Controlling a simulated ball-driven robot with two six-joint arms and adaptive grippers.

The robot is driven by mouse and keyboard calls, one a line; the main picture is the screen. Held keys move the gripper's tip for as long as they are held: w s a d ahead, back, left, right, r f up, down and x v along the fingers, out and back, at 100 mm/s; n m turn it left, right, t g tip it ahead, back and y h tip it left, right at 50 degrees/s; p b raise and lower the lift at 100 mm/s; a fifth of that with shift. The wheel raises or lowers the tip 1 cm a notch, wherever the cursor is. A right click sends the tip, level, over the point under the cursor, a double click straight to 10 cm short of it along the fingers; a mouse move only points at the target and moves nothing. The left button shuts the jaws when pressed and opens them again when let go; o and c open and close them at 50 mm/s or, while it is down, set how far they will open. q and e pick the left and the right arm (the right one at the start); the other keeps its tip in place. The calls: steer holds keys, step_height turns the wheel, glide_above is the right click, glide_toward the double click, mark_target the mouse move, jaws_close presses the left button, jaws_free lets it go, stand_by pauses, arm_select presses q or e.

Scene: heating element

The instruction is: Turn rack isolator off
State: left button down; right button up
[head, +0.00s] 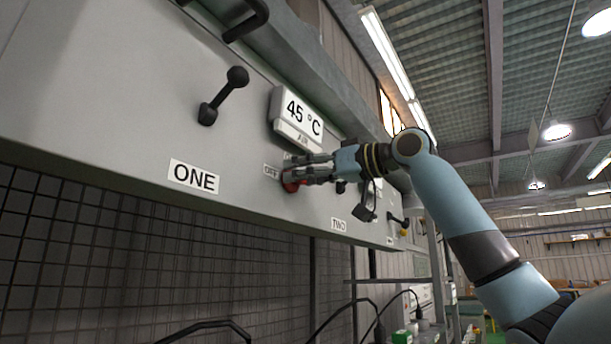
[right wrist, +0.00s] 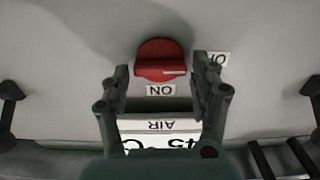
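The rack isolator is a red rotary knob (right wrist: 160,55) on the grey panel, with a short white mark near its lower right edge in the right wrist view. An upside-down ON label (right wrist: 160,90) sits below it there, and another label (right wrist: 217,59), partly behind a finger, sits at its right. In the head view the knob (head: 290,187) is partly covered by my right gripper (head: 296,172), beside the OFF label (head: 271,170). The right gripper (right wrist: 161,74) is open, its fingers either side of the knob's lower part. Contact cannot be told. My left gripper is out of view.
A 45 °C AIR display (head: 298,112) is mounted above the knob. A black lever (head: 225,95) stands out at the left, above the ONE label (head: 193,177). More black levers (head: 368,205) lie right of the knob. Dark mesh (head: 150,250) is below the panel.

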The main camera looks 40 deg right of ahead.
steer(key=shift+o, duration=0.9)
steer(key=v, duration=0.7)
steer(key=shift+s, duration=0.2)
steer(key=shift+d, duration=0.1)
